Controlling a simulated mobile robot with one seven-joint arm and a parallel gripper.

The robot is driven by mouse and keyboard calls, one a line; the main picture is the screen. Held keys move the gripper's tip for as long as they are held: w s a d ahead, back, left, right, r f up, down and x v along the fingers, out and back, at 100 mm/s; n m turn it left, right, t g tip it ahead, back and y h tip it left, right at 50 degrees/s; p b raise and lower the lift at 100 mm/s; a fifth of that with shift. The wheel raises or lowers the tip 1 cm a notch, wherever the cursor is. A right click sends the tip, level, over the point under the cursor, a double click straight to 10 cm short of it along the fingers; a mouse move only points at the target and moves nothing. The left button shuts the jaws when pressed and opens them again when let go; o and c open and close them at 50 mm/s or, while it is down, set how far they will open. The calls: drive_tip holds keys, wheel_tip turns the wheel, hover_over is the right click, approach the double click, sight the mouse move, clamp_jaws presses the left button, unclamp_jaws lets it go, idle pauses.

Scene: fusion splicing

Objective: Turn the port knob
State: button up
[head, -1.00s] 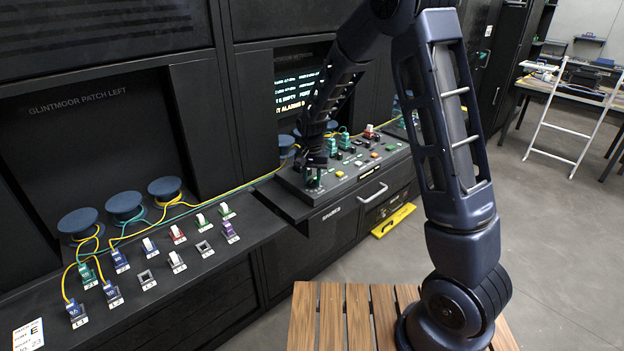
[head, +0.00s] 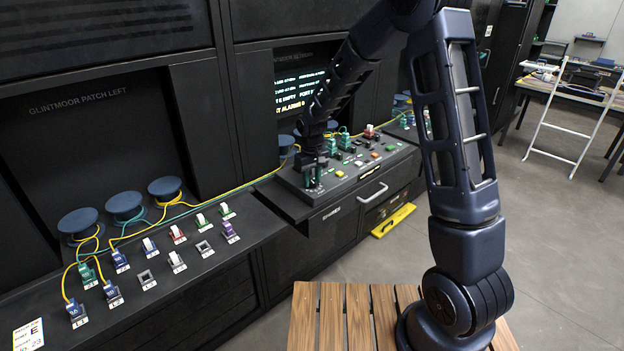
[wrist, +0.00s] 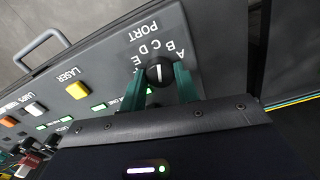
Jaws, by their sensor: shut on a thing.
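The port knob (wrist: 160,72) is a small black round knob with a white pointer line, on the grey console panel under the label PORT. Letters A to E curve around it. The line points up in the wrist view, toward the A and B side; I cannot tell the exact letter. My gripper (wrist: 159,76) has a green finger on each side of the knob and is shut on it. In the head view my gripper (head: 312,182) is at the console's left end, and the arm hides the knob there.
The console (head: 345,185) carries several coloured buttons, including a yellow LASER button (wrist: 77,90). A metal handle (wrist: 41,47) is on its front. A screen (head: 297,90) stands behind. Yellow and green fibres (head: 235,190) run left to the patch shelf with spools and connectors.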

sight(312, 181)
drive_tip(key=shift+n, duration=0.3)
drive_tip(key=o, duration=1)
drive_tip(key=shift+r, duration=0.15)
wheel_tip(312, 181, up, 11)
drive_tip(key=shift+f, duration=0.2)
